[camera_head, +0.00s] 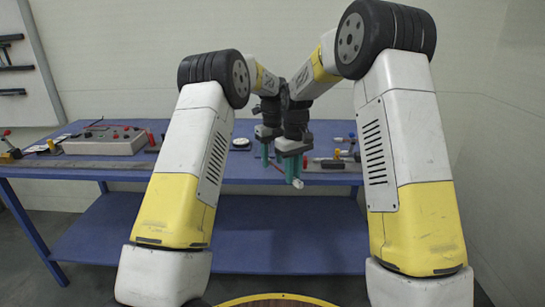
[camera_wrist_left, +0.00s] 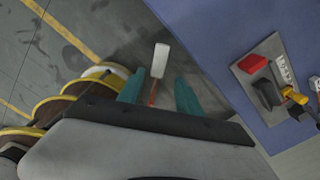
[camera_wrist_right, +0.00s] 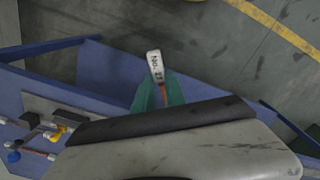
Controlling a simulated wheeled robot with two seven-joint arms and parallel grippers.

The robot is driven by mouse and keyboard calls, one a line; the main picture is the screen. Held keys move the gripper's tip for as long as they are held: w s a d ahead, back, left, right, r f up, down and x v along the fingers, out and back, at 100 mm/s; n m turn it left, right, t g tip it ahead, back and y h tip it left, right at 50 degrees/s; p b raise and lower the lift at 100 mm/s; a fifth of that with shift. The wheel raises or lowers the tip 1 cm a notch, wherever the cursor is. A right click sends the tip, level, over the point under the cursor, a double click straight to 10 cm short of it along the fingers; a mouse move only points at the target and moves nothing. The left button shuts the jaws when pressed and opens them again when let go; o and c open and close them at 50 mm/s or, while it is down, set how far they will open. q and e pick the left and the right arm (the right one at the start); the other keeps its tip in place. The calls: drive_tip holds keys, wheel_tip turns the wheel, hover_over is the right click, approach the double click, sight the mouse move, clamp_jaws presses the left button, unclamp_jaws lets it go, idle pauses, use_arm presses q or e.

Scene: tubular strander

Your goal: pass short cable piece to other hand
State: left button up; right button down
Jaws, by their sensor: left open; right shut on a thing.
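The short cable piece is a thin orange-red cable with a white tag (camera_head: 298,183) at one end. My right gripper (camera_head: 293,168) is shut on the cable piece; in the right wrist view the tag (camera_wrist_right: 155,66), marked with a number, sticks out past the teal fingers (camera_wrist_right: 158,94). My left gripper (camera_head: 268,154) is open, close beside the right one. In the left wrist view the tag (camera_wrist_left: 160,60) and a bit of orange cable (camera_wrist_left: 152,95) show between its spread teal fingers (camera_wrist_left: 158,92). How deep the cable lies between them I cannot tell.
A blue table (camera_head: 90,172) with a lower shelf (camera_head: 270,235) stands behind the grippers. On it are a grey control box (camera_head: 105,143) at left, a round gauge (camera_head: 240,143), and small tools (camera_head: 345,153) at right. Yellow-rimmed reels (camera_wrist_left: 55,105) show in the left wrist view.

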use_arm(q)
clamp_jaws()
use_arm(e)
drive_tip(key=c, duration=1.3)
unclamp_jaws()
drive_tip(key=s+d+r+m+t, duration=0.1)
drive_tip(key=s+d+r, duration=0.1)
drive_tip(key=r, duration=0.6)
drive_tip(key=s+d+r, duration=0.2)
drive_tip(key=s+r, duration=0.1)
drive_tip(key=r, duration=0.5)
drive_tip(key=s+d+m+t+y, duration=0.1)
drive_tip(key=s+d+m+t, duration=0.1)
drive_tip(key=s, duration=0.9)
drive_tip(key=s+d+m+t+y, duration=0.1)
drive_tip(key=s+d+m+t, duration=0.2)
drive_tip(key=s, duration=0.9)
drive_tip(key=shift+s+d+m, duration=0.2)
drive_tip(key=shift+d+m, duration=0.2)
drive_tip(key=shift+d, duration=1.15)
